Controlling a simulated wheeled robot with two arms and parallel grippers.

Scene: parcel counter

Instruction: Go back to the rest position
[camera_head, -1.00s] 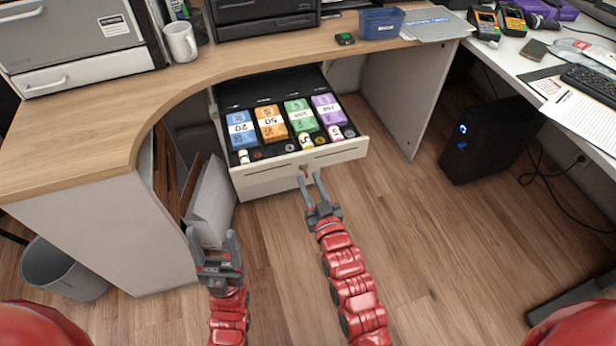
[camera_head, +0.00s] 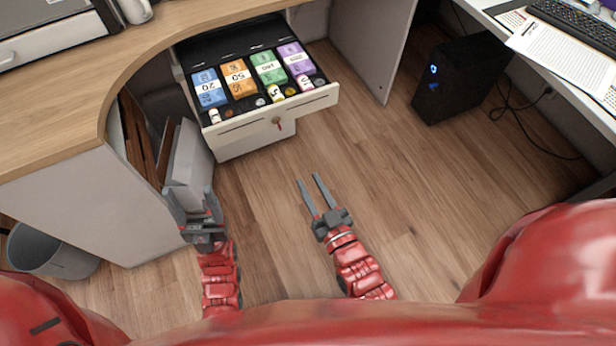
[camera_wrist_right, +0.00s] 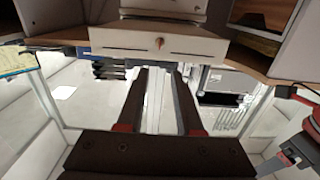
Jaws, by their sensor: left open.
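My left gripper (camera_head: 194,211) is open and empty in the head view, over the floor in front of the papers beside the desk. My right gripper (camera_head: 309,187) is open and empty, over the bare floor in front of the cash drawer (camera_head: 258,133). The right gripper's two fingers (camera_wrist_right: 158,98) also show parted in the right wrist view, with nothing between them. The drawer is pulled out and holds blue, orange, green and purple banknote stacks with coins in front. A key (camera_head: 278,124) is in its front panel. Neither gripper touches the drawer.
The curved wooden desk (camera_head: 60,120) is at the left and back. A grey waste bin (camera_head: 48,254) stands at lower left. A black computer tower (camera_head: 460,78) stands on the floor at right. The wooden floor (camera_head: 420,180) in the middle is clear.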

